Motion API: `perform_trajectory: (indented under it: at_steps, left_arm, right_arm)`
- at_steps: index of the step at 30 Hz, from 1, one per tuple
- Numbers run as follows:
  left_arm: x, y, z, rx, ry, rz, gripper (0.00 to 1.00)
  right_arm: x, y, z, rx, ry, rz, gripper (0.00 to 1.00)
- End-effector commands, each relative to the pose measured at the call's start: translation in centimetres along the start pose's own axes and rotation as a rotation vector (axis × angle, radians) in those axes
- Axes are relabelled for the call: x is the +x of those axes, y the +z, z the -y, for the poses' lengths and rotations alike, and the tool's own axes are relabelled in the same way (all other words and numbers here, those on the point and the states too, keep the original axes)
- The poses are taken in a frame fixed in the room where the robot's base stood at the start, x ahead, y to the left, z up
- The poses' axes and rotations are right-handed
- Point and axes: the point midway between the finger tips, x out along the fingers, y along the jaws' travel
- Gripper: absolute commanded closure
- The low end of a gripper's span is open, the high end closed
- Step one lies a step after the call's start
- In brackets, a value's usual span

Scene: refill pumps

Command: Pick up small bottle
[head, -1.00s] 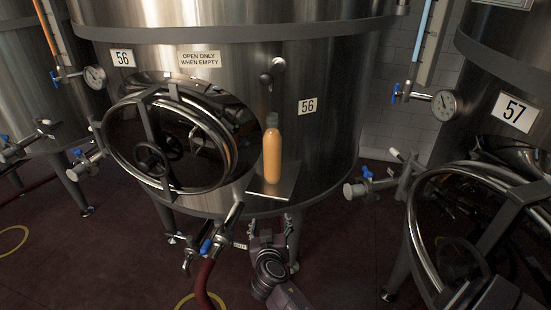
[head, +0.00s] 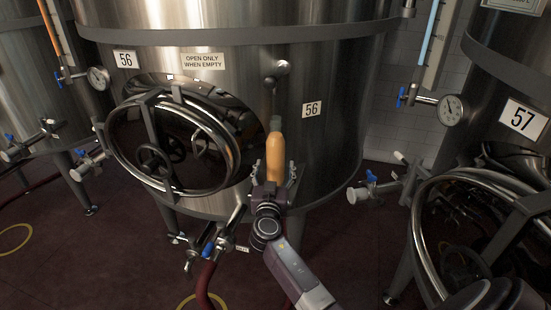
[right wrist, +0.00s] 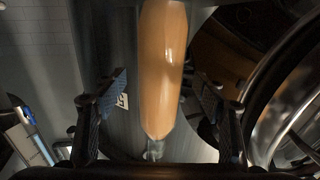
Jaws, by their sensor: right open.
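The small bottle (head: 275,152) is orange with a grey top. In the right wrist view the bottle (right wrist: 163,70) appears between the two open fingers (right wrist: 160,100), with space visible on both sides. My left gripper is not in view.
Tank 56 (head: 340,120) rises behind the bottle. Its round hatch (head: 170,145) is left of my right gripper, and a valve (head: 210,245) with a red hose is below left. Valve fittings (head: 375,187) and tank 57 (head: 520,90) stand to the right.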

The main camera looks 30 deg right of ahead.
Motion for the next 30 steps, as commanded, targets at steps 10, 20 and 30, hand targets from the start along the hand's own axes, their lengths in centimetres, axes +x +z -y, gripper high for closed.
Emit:
perform_trajectory:
  at_steps: [10,20,30]
  left_arm:
    - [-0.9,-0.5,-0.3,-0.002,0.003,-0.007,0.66]
    - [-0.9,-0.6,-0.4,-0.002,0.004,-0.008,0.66]
    - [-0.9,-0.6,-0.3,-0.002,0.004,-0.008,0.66]
  right_arm:
    - [2.9,0.0,0.0,-0.001,-0.001,0.001,0.36]
    - [2.8,0.0,0.0,0.000,-0.001,0.001,0.51]
    - [2.8,0.0,0.0,0.000,-0.001,0.001,0.89]
